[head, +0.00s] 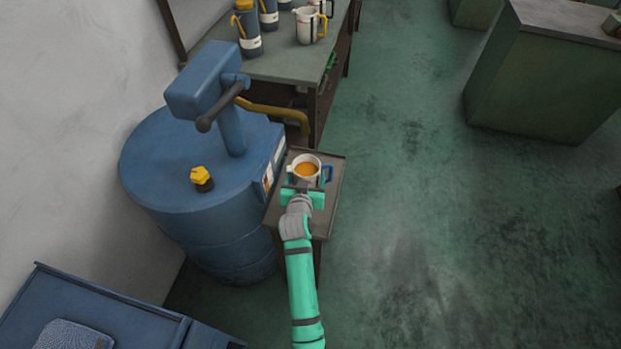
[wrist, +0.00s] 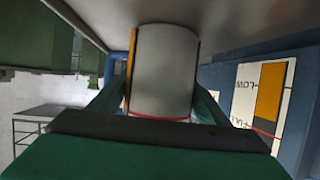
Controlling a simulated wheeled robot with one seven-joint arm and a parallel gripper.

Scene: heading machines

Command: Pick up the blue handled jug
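The blue handled jug (head: 305,166) is a pale cup-shaped jug holding orange liquid. It stands upright on a small dark side table (head: 331,190), its blue handle (head: 328,174) to the right in the head view. My gripper (head: 306,181) is level with the jug, one finger on each side of its body. In the wrist view, the jug (wrist: 163,70) fills the middle between the green fingers, with its blue handle (wrist: 116,66) at the left. The fingertips are hidden behind the jug, so I cannot tell whether they press on it.
A large blue drum (head: 160,170) with a pump and crank stands close on the left of the side table. A bench (head: 285,65) behind holds canisters and a yellow-handled jug (head: 307,27). Open green floor lies to the right.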

